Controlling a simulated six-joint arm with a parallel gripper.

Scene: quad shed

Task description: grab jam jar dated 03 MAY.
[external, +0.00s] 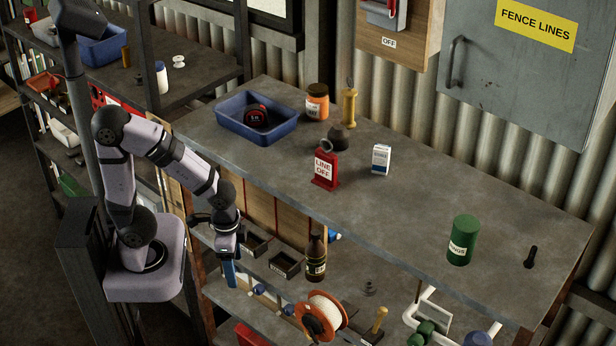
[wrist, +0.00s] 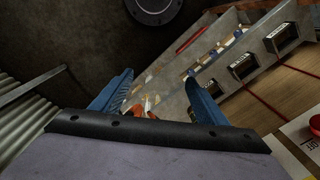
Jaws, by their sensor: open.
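No label reading 03 MAY can be made out in either view. An orange jar (external: 317,101) with a pale label stands upright at the back of the bench, right of the blue tray; its label is too small to read. My gripper (external: 230,273) hangs low in front of the bench, beside the lower shelf, well away from that jar. In the wrist view my gripper (wrist: 160,75) has its two blue fingers spread apart, with nothing held between them. I cannot identify any jam jar in the wrist view.
The bench (external: 330,215) also holds a blue tray (external: 232,130) with a tape measure, a red LINE OFF tag (external: 325,170), a small white box (external: 381,159) and a green can (external: 462,240). Below are a brown bottle (external: 316,258) and an orange reel (external: 321,317). The bench edge overhangs the shelf.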

